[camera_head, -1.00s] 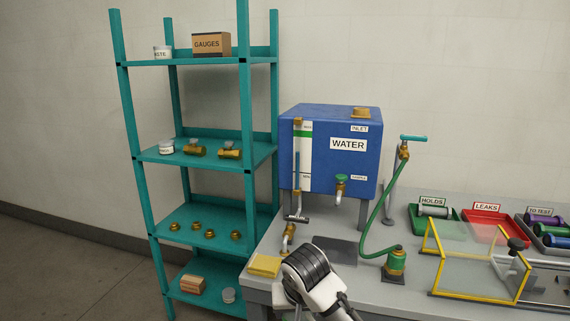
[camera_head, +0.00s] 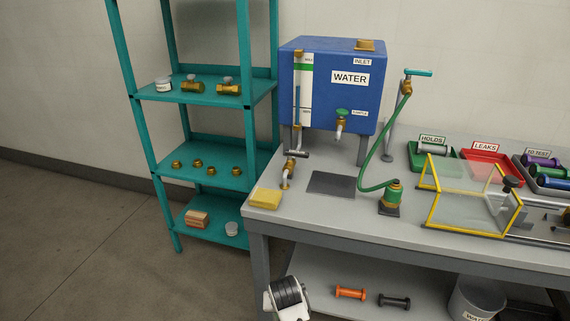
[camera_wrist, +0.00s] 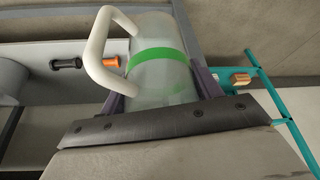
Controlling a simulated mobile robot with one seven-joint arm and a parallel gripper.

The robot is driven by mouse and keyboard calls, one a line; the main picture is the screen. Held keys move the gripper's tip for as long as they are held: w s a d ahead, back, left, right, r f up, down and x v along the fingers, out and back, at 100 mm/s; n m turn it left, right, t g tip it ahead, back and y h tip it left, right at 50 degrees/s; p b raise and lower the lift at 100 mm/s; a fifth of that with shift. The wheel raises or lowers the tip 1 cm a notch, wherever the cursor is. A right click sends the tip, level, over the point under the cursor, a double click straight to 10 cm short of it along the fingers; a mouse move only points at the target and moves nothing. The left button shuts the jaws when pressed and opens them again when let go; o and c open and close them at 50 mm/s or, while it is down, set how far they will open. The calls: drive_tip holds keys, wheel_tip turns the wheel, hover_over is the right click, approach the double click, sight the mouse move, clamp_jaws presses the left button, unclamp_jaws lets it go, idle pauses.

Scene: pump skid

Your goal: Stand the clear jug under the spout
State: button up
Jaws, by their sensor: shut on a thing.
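The clear jug (camera_wrist: 160,65), with a green band and a pale handle, shows in the wrist view between the fingers of my gripper (camera_wrist: 160,88), which is shut on it. The head view does not show the jug; only a white and black part of my arm shows low in front of the bench. The spout (camera_head: 339,134), a brass tap with a green handle, is on the front of the blue water tank (camera_head: 318,84). A dark mat (camera_head: 331,183) lies on the bench top below it, bare.
A yellow block (camera_head: 265,198) lies at the bench's (camera_head: 330,221) left corner. A yellow-framed clear guard (camera_head: 470,195) stands further right. The lower shelf holds orange and black pieces and a bucket (camera_head: 477,302).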

drive_tip(key=shift+a+f, duration=0.1)
drive_tip(key=shift+f, duration=0.35)
drive_tip(key=shift+w+a+r, duration=0.35)
drive_tip(key=shift+w+r, duration=0.4)
drive_tip(key=shift+r, duration=0.1)
drive_tip(key=shift+w+a+r, duration=0.3)
drive_tip(key=shift+w+r, duration=0.4)
drive_tip(key=shift+r, duration=0.15)
drive_tip(key=shift+s+f, duration=0.25)
drive_tip(key=shift+f, duration=0.05)
drive_tip(key=shift+s+d+f, duration=0.3)
drive_tip(key=shift+s+f, duration=0.25)
drive_tip(key=shift+f, duration=0.05)
drive_tip(key=shift+s+d+f, duration=0.25)
drive_tip(key=shift+s+f, duration=0.3)
drive_tip(key=shift+f, duration=0.05)
drive_tip(key=shift+s+f, duration=0.15)
drive_tip(key=shift+f, duration=0.15)
wheel_tip(320, 180, down, 10)
drive_tip(key=s, duration=0.2)
drive_tip(key=shift+s, duration=0.15)
drive_tip(key=shift+d, duration=0.1)
